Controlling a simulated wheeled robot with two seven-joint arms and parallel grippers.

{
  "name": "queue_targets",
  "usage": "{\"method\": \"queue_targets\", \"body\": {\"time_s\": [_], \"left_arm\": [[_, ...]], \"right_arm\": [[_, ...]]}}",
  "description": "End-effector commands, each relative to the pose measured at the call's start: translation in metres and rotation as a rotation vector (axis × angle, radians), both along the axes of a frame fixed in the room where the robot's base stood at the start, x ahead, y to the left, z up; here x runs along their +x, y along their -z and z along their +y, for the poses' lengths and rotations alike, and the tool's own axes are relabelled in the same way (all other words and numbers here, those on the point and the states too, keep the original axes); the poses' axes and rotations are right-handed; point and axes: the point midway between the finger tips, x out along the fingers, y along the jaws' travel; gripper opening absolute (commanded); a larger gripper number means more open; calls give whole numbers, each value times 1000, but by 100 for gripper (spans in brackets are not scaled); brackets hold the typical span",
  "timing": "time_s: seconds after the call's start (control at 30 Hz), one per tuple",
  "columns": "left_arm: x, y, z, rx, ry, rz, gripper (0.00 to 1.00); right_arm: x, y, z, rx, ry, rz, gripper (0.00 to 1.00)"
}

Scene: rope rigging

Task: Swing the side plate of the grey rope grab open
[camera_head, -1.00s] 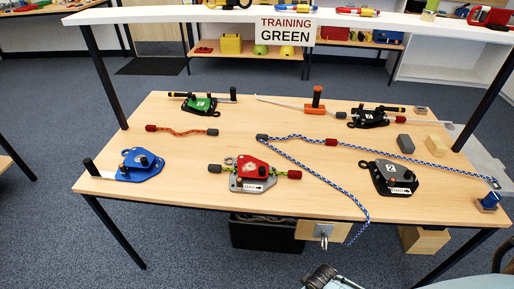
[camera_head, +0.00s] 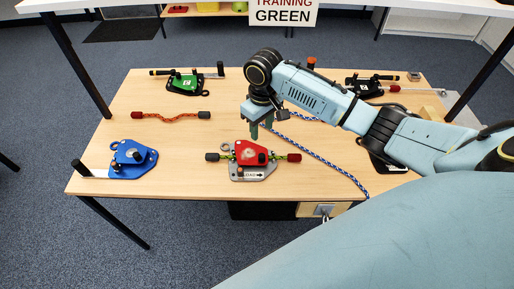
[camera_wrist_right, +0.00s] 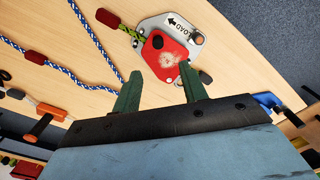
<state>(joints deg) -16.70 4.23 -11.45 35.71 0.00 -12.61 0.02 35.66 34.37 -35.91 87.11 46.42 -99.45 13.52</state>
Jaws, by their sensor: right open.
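The grey rope grab (camera_head: 376,162) lies at the right of the table in the head view, mostly hidden behind my right arm. My right gripper (camera_head: 260,131) points down above the table, just behind the red rope grab (camera_head: 252,152). In the right wrist view its two green fingers (camera_wrist_right: 160,90) are apart with nothing held between them. The red rope grab (camera_wrist_right: 168,50) with its grey plate lies beyond the fingertips there. My left gripper is not in view.
A blue rope grab (camera_head: 132,153) lies at the left and a green one (camera_head: 187,84) at the back left. A red cord (camera_head: 170,115) and a blue-white rope (camera_head: 320,160) lie on the table (camera_head: 110,110).

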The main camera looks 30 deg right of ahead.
Motion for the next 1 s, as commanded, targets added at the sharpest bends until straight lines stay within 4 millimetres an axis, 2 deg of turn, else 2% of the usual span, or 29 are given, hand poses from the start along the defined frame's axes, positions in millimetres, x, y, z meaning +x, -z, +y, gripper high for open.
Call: {"method": "queue_targets", "body": {"time_s": [0.17, 0.37, 0.5, 0.7, 0.83, 1.0], "left_arm": [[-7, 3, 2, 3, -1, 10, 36], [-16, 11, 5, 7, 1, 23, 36], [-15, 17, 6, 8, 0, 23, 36], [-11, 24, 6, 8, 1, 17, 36], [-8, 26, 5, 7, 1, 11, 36], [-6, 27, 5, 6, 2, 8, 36]], "right_arm": [[2, 9, -4, -4, 10, 8, 43], [2, 48, -4, -2, 10, 10, 43], [2, 78, -4, -4, 10, 8, 43], [2, 113, -4, -4, 9, 6, 43], [2, 125, -4, -4, 9, 5, 43], [2, 130, -4, -4, 8, 4, 43]]}}
